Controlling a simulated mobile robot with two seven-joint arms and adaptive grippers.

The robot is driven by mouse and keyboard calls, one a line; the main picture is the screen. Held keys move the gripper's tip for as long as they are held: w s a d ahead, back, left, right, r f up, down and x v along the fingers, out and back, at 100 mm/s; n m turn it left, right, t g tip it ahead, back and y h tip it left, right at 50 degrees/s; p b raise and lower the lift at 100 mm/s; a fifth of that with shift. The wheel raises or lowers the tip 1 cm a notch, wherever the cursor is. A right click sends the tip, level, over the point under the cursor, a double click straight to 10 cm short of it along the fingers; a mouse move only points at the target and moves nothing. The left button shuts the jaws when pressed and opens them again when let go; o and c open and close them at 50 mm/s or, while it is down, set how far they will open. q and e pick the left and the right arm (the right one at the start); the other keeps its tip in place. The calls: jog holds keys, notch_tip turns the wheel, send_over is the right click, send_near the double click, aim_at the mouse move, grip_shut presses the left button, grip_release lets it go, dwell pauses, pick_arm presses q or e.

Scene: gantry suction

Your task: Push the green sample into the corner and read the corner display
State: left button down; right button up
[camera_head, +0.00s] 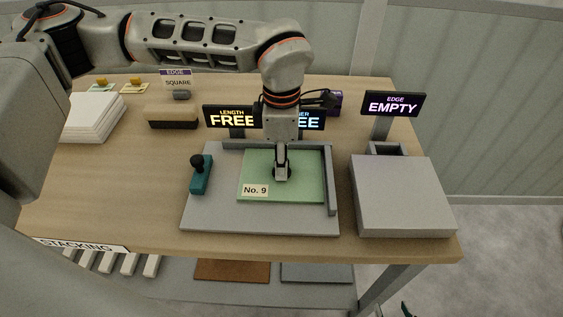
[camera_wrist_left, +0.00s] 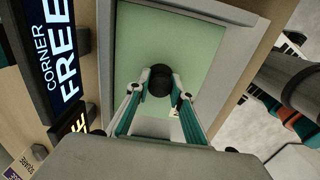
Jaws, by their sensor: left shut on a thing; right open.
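The green sample (camera_head: 262,182), a flat sheet labelled "No. 9", lies on a grey plate (camera_head: 215,220) with raised rails along its back and right sides. It lies close to both rails; I cannot tell whether it touches either. My left gripper (camera_head: 282,172) is shut on the black knob (camera_wrist_left: 160,82) on the sheet. The corner display (camera_wrist_left: 55,50) reads "CORNER FREE" in the left wrist view; my arm partly covers it in the head view. The length display (camera_head: 232,117) reads "FREE". My right gripper (camera_head: 408,309) shows only partly at the bottom edge, beyond the table.
A teal block with a black knob (camera_head: 201,176) stands on the plate's left. A grey box (camera_head: 401,197) and an edge display (camera_head: 392,104) reading "EMPTY" are at the right. A brush (camera_head: 172,117) and white stack (camera_head: 93,117) are at the left. The table's front left is clear.

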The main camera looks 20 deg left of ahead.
pick_arm(q)
jog(key=shift+w+d, duration=0.25)
jog(key=shift+w, duration=0.1)
dwell(1.2)
jog(key=c, duration=1.7)
grip_release()
